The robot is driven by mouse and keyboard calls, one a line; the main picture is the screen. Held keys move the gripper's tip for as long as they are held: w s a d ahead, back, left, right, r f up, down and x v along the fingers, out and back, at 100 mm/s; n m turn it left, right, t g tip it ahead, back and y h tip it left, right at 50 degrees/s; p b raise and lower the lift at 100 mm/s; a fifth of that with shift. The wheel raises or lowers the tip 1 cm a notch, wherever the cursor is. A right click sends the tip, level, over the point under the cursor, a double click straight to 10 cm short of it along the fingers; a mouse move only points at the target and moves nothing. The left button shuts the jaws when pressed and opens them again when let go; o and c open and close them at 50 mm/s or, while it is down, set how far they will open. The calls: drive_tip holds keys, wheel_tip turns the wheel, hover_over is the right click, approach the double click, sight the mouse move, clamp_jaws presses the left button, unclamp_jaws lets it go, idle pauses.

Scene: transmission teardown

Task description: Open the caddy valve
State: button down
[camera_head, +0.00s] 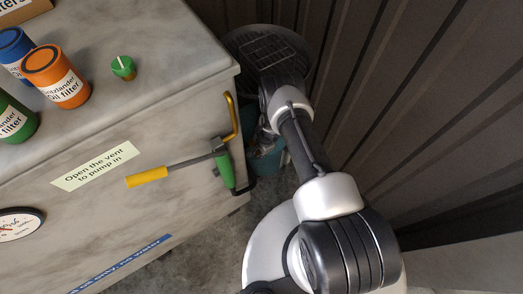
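I cannot tell for sure which part is the caddy valve. A small green knob (123,67) with a white mark stands on the grey marbled top of a cabinet (165,35). On the cabinet's front, a lever with a yellow grip (147,177) runs to a green fitting (225,170) at the right corner. A bent yellow bar (233,117) rises beside the fitting. A label reading "Open the vent to pump in" (95,166) is left of the lever. My arm shows at the right, clear of these parts; my gripper cannot be made out.
Orange (60,78), blue (14,47) and green (12,118) oil filters stand on the top's left side. A round gauge (18,224) is on the front. A teal container (267,163) sits behind the corner. A dark ribbed wall (430,110) bounds the right.

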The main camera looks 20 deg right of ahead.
idle(0.4)
drive_tip(key=c, duration=1.5)
unclamp_jaws()
drive_tip(key=shift+c, duration=0.2)
drive_tip(key=shift+r, duration=0.15)
wheel_tip(320, 180, up, 12)
drive_tip(key=s, duration=0.2)
drive_tip(key=shift+d+f, duration=0.2)
